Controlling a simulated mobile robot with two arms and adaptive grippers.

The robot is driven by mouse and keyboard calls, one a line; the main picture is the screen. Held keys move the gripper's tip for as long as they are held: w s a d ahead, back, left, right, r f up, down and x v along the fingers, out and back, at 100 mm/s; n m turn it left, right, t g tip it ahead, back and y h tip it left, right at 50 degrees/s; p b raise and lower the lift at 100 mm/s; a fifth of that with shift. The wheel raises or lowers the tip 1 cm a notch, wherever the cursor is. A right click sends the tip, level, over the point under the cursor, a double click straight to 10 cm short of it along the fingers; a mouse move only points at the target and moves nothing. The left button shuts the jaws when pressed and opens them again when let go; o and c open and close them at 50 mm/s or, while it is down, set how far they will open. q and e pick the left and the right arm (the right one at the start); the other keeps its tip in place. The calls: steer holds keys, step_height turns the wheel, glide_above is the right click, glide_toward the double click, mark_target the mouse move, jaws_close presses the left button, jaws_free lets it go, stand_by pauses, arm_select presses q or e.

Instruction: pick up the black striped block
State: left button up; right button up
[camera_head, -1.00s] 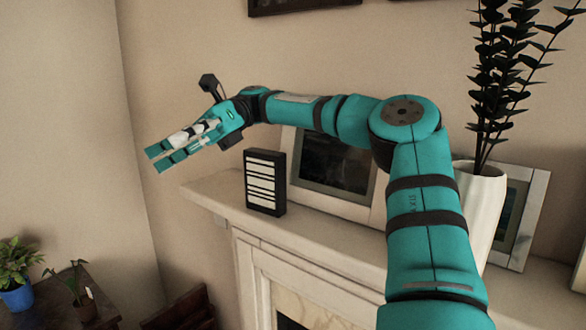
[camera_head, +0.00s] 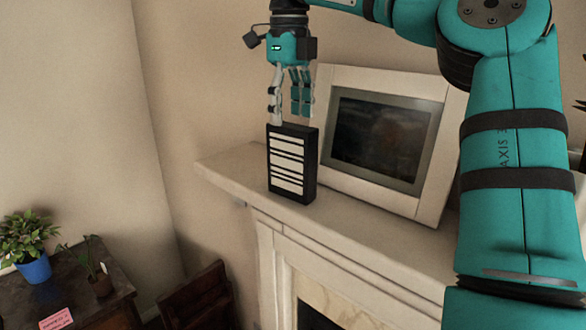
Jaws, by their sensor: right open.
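The black striped block (camera_head: 291,164) stands upright on the white mantel shelf (camera_head: 235,168), near its left end. Its front face has white horizontal stripes. My right gripper (camera_head: 290,119) points down just above the block, with its fingers open and nothing between them. The fingertips are close to the block's top edge; I cannot tell whether they touch it. My left gripper does not show.
A white picture frame (camera_head: 440,150) leans on the wall just right of the block. Below left, a dark table (camera_head: 95,258) holds a plant in a blue pot (camera_head: 35,270) and a smaller potted plant (camera_head: 100,282). The shelf left of the block is clear.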

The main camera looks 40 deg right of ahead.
mark_target(292, 159)
steer(key=f, duration=0.3)
steer(key=f+p, duration=0.1)
steer(key=shift+w+d+f, duration=0.2)
steer(key=shift+d+f, duration=0.05)
steer(key=shift+f, duration=0.55)
steer(key=shift+s+f+p, duration=0.15)
steer(key=shift+f+p, duration=0.15)
steer(key=shift+p, duration=0.2)
step_height(292, 159, down, 4)
steer(key=shift+d+r+p, duration=0.1)
steer(key=shift+r+p, duration=0.1)
steer(key=shift+p, duration=0.75)
steer(key=shift+d+f, duration=0.15)
steer(key=shift+f, duration=0.3)
steer(key=shift+a, duration=0.2)
steer(key=shift+c, duration=1.4)
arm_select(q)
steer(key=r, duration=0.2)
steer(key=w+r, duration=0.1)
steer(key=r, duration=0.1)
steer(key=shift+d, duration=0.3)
arm_select(e)
steer(key=shift+r, duration=0.1)
jaws_close()
